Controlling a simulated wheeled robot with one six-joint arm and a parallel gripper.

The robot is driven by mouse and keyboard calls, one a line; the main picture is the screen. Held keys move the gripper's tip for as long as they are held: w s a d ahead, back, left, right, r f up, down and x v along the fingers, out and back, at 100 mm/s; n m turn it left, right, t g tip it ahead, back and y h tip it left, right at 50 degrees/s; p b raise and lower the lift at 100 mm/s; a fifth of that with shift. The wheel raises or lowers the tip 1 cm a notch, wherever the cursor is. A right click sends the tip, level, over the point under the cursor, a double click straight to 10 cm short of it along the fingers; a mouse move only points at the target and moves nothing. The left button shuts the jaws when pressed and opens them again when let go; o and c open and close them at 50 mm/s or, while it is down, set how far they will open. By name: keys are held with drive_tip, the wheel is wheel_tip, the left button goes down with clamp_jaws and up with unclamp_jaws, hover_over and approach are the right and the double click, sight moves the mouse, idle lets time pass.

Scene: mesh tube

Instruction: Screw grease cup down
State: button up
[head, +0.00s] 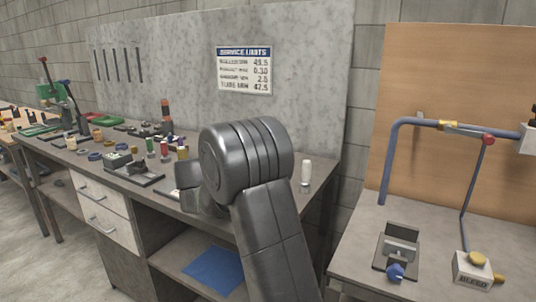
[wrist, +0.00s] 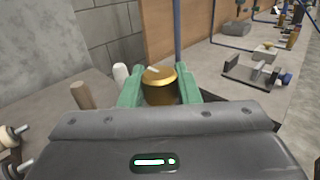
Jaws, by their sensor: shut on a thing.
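The grease cup looks like a short brass cylinder (wrist: 160,84) with a pale mark on its top, in the wrist view. My gripper (wrist: 160,92) has its two green fingers on either side of the cup, shut on it. The lower part of the cup and whatever is under it are hidden behind my gripper's body. In the head view my dark arm stands in front of the workbench and hides the gripper and the cup.
A white-topped small cylinder (head: 306,172) stands near the bench's right end. A fixture with a blue knob (head: 396,270) and a blue pipe (head: 400,140) are on the right-hand bench. Several small parts crowd the left bench (head: 228,204). A gap separates the benches.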

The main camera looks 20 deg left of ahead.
drive_tip(key=shift+m+g+h+p, duration=0.85)
drive_tip(key=shift+g+p, duration=0.25)
drive_tip(key=shift+p, duration=1.3)
drive_tip(key=o, duration=1)
drive_tip(key=shift+w, duration=0.15)
drive_tip(key=shift+c, duration=0.2)
drive_tip(key=shift+a, duration=0.1)
drive_tip(key=p+v, duration=1.3)
drive_tip(key=p, duration=0.9)
drive_tip(key=shift+a+p, duration=0.3)
drive_tip(key=shift+p, duration=0.1)
